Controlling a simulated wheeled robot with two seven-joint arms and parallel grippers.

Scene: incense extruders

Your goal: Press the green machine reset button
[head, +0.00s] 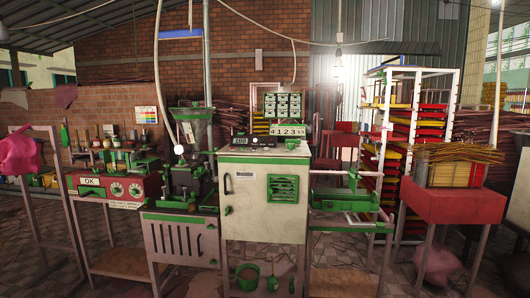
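A green and dark extruder machine (194,150) stands left of the middle, with a round white knob or ball (179,149) on its front. Right of it is a white cabinet (240,215) with a green top edge and a green vent (283,188). A dark control panel (254,141) with small controls lies on the cabinet top; its buttons are too small to tell apart. I cannot single out the reset button. Neither of my grippers is in view.
A green-topped stand (345,202) adjoins the cabinet on the right. A tray rack (431,130) and a red table (452,203) with incense bundles stand farther right. A pink bag (19,152) hangs at far left. A green pot (248,277) sits under the cabinet.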

